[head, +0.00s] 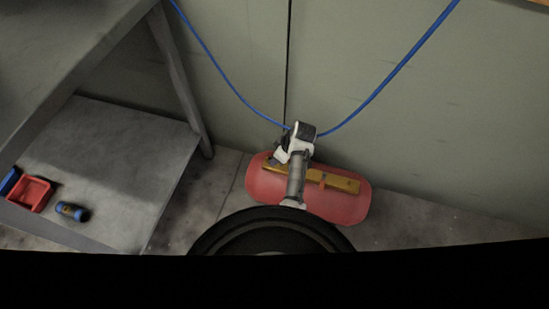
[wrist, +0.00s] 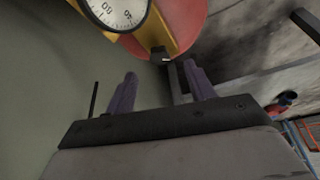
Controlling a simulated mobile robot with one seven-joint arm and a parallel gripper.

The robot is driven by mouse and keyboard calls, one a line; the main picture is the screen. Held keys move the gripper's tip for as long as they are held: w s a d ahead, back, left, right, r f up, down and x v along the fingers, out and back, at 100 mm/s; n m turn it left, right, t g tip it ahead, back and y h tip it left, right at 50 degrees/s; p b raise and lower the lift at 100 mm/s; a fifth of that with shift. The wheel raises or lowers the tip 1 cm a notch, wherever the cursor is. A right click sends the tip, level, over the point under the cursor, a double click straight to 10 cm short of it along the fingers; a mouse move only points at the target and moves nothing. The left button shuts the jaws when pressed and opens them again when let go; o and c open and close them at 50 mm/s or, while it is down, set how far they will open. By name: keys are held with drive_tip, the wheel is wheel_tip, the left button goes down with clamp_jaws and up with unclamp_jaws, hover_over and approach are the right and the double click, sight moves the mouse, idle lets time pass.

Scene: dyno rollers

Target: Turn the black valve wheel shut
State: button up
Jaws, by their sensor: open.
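I cannot pick out the black valve wheel for certain in either view. A small dark part (wrist: 160,54) sits at the end of the yellow fitting (wrist: 153,36) in the wrist view; I cannot tell what it is. A white dial gauge (wrist: 115,9) is beside it. The red tank (head: 345,208) lies near the wall in the head view, with a yellow bar (head: 345,184) along its top. My gripper (wrist: 160,72) is open and empty, its two purple fingers apart and pointing towards the yellow fitting. In the head view my arm reaches over the tank and its fingers are not clear.
A blue hose (head: 388,76) hangs along the green-grey wall (head: 420,120) behind my arm. A grey table with a lower shelf (head: 110,160) stands at the left, holding a red tray (head: 30,194) and a blue-ended cylinder (head: 72,211). Bare floor (head: 420,228) shows right of the tank.

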drive_tip(key=x, duration=0.5)
drive_tip(key=shift+w+a, duration=0.1)
drive_tip(key=shift+w, duration=0.05)
drive_tip(key=c, duration=1)
drive_tip(key=shift+o, duration=0.2)
